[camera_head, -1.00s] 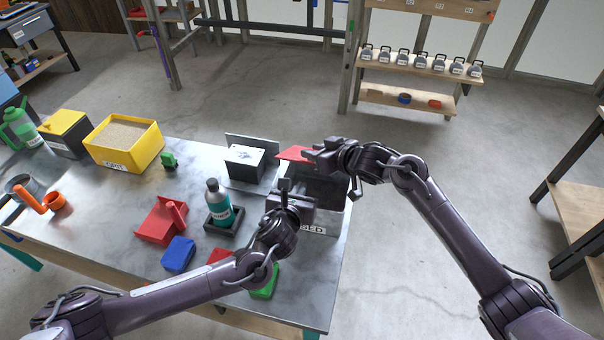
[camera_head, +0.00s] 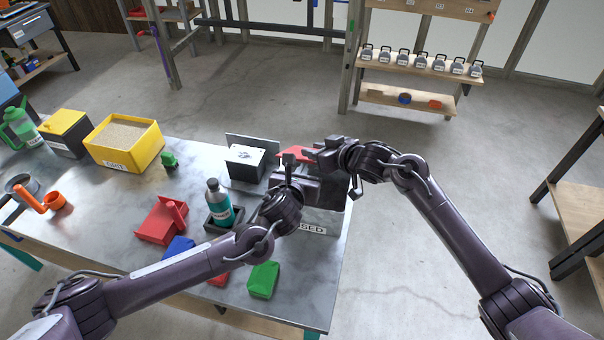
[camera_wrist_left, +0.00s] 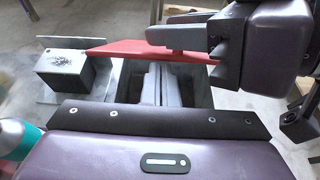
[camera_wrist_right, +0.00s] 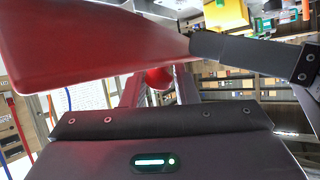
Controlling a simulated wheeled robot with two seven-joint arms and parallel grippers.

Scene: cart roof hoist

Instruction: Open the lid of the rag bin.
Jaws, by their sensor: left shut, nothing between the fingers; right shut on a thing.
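The grey rag bin (camera_head: 330,221) with a label ending in "SED" stands at the right end of the metal table. My right gripper (camera_head: 311,153) is shut on its red lid (camera_head: 292,152), over the bin's far side. The lid (camera_wrist_left: 130,50) is raised and tilted, and the dark inside of the bin (camera_wrist_left: 203,92) shows below it in the left wrist view. The lid fills the upper left of the right wrist view (camera_wrist_right: 95,50). My left gripper (camera_wrist_left: 157,75) is shut and empty, over the bin opening below the lid. It hides much of the bin in the head view.
A dark box with a white top (camera_head: 245,162) is left of the bin. A teal bottle (camera_head: 217,205) stands in a black holder nearby. Red, blue and green pieces lie at the front. A yellow grit box (camera_head: 125,158) is farther left. Floor right of the table is clear.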

